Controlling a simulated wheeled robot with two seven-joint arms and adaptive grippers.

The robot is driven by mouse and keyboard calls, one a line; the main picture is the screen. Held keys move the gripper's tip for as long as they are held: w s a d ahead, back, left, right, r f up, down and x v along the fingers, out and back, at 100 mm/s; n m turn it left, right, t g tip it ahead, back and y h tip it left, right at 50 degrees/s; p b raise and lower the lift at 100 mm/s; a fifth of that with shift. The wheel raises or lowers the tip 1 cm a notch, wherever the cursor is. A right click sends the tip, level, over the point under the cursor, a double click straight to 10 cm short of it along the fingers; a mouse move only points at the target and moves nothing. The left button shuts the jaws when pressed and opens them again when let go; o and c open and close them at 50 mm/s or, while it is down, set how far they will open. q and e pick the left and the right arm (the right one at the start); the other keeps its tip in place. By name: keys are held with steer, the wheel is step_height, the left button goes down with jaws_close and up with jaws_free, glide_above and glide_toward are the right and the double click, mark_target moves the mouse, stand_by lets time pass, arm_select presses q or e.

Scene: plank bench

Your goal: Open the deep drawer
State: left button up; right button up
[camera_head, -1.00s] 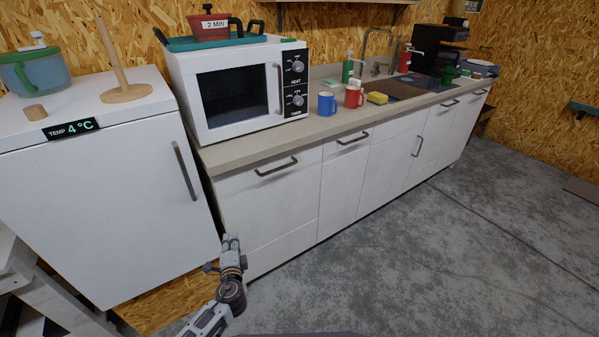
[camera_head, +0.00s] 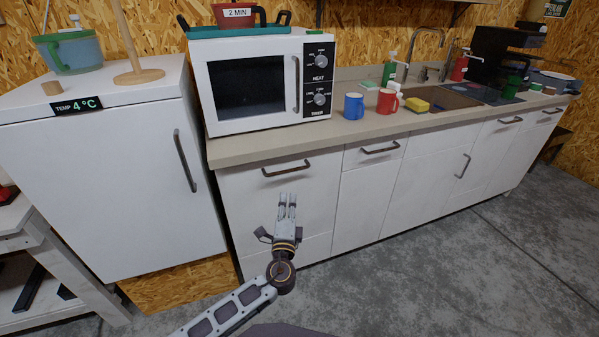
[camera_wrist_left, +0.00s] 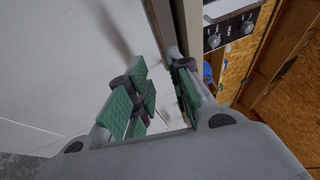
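The deep drawer (camera_head: 250,205) is the tall white front under the microwave, at the left end of the counter. It sits flush and looks closed. Its dark bar handle (camera_head: 286,168) is near its top edge. My left gripper (camera_head: 287,203) points up in front of this drawer and appears just below the handle in the head view. In the left wrist view, the green-padded fingers (camera_wrist_left: 163,95) stand apart with nothing between them. A white front fills the left of that view, and no handle shows clearly there. My right gripper is not in view.
A white fridge (camera_head: 100,180) stands left of the counter. A narrower drawer (camera_head: 373,157) is to the right. The floor in front is clear.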

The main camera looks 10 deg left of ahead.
mark_target(291, 171)
arm_select(q)
steer(key=shift+r, duration=0.1)
stand_by(0.4)
steer(key=shift+b+x, duration=0.35)
steer(key=shift+x, duration=6.5)
steer(key=shift+r, duration=0.1)
jaws_close()
